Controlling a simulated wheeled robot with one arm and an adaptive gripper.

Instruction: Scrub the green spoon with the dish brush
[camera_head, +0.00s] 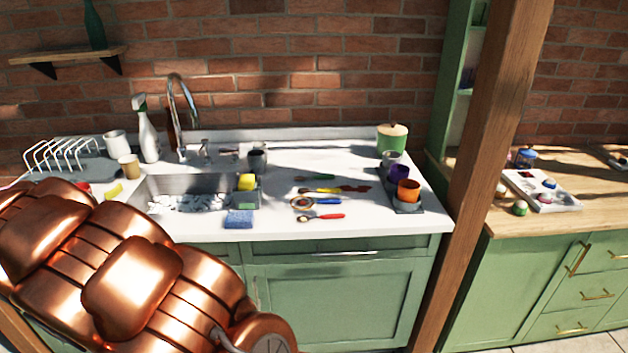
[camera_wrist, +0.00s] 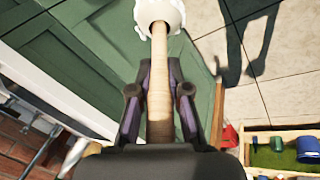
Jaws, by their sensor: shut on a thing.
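My gripper (camera_wrist: 156,80) is shut on the wooden handle of the dish brush (camera_wrist: 159,50) in the wrist view. The brush's round white head is at the top of that view, partly cut off by the frame. The brush is held in the air in front of green cabinet doors, above the tiled floor. In the head view my gripper and the brush are out of sight. The green spoon (camera_head: 319,177) lies on the white counter right of the sink, at the back of a group of several colourful utensils.
The sink (camera_head: 187,192) holds white suds. A blue sponge (camera_head: 239,219) lies at the counter's front edge. Yellow, blue and red-handled utensils (camera_head: 322,216) lie before the spoon. Cups (camera_head: 408,190) stand at right. A wooden post (camera_head: 490,130) rises right of the counter.

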